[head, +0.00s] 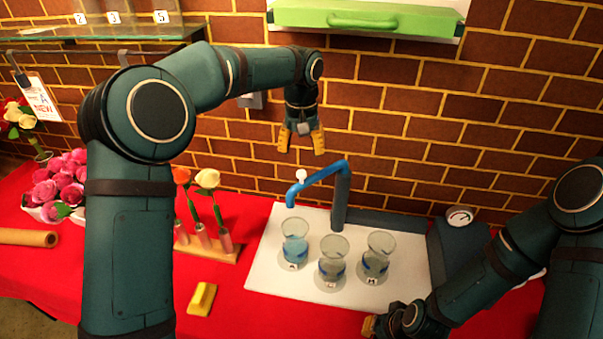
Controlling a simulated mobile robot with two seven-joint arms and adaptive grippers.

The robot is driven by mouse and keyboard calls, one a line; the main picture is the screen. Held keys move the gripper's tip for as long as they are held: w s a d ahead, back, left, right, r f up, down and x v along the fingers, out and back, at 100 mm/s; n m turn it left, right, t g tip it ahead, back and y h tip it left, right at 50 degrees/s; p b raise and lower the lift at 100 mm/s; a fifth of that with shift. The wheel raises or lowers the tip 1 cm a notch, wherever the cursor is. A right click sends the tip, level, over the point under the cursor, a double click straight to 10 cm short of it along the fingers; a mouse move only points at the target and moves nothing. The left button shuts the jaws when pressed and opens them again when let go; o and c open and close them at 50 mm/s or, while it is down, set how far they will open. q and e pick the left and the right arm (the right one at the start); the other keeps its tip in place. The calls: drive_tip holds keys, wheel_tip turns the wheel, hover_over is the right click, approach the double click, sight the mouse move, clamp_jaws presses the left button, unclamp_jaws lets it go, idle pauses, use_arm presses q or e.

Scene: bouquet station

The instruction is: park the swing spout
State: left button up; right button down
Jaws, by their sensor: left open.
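The blue swing spout (318,180) reaches left from the top of a dark post (341,200) at the back of a white board. Its down-turned end is above the left glass (294,242). A small white knob (301,175) sits near that end. My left gripper (302,142) points down with yellow fingertips apart, open and empty, above the spout in the picture and not touching it. My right gripper (371,326) is low at the front edge of the white board; its fingers are mostly hidden, so its state is unclear.
Glasses also stand in the middle (333,262) and right (378,258) of the white board (270,280). A flower rack (215,250) and yellow block (202,298) are left. A round gauge (459,217) is right. A green-fronted box (360,18) hangs above.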

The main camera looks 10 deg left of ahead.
sight(302, 172)
use_arm(q)
wheel_tip(302, 172, down, 8)
drive_tip(key=shift+r, duration=0.1)
idle(0.4)
clamp_jaws()
